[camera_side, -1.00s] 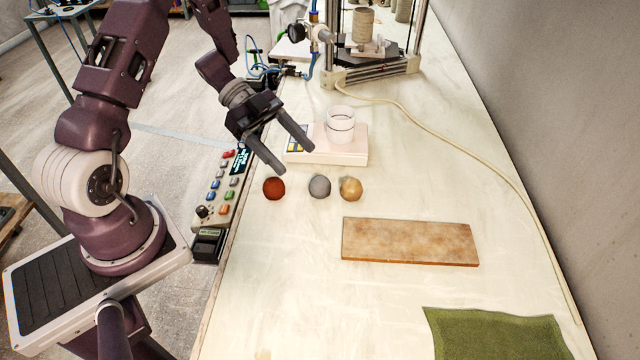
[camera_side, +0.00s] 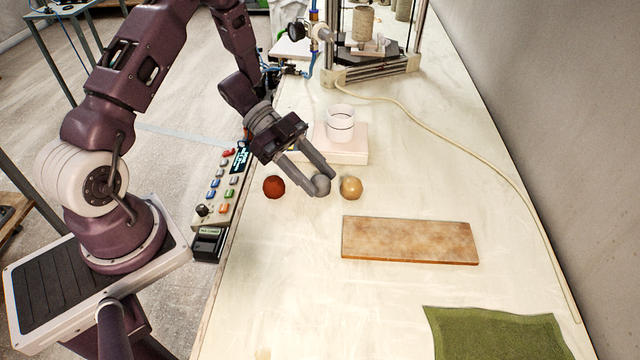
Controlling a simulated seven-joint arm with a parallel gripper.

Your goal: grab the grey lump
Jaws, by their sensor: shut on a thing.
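The grey lump (camera_side: 321,186) is a small round ball on the pale table, between a red-brown ball and a tan ball. My gripper (camera_side: 322,184) has come down over it from the upper left. Its two fingers lie on either side of the grey lump and are shut on it. The fingers hide part of the lump. I cannot tell any gap between the lump and the table.
The red-brown ball (camera_side: 273,187) is to the left and the tan ball (camera_side: 351,188) close on the right. A white scale (camera_side: 350,157) with a cup (camera_side: 340,124) stands behind. A terracotta slab (camera_side: 410,241) and green cloth (camera_side: 497,335) lie in front.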

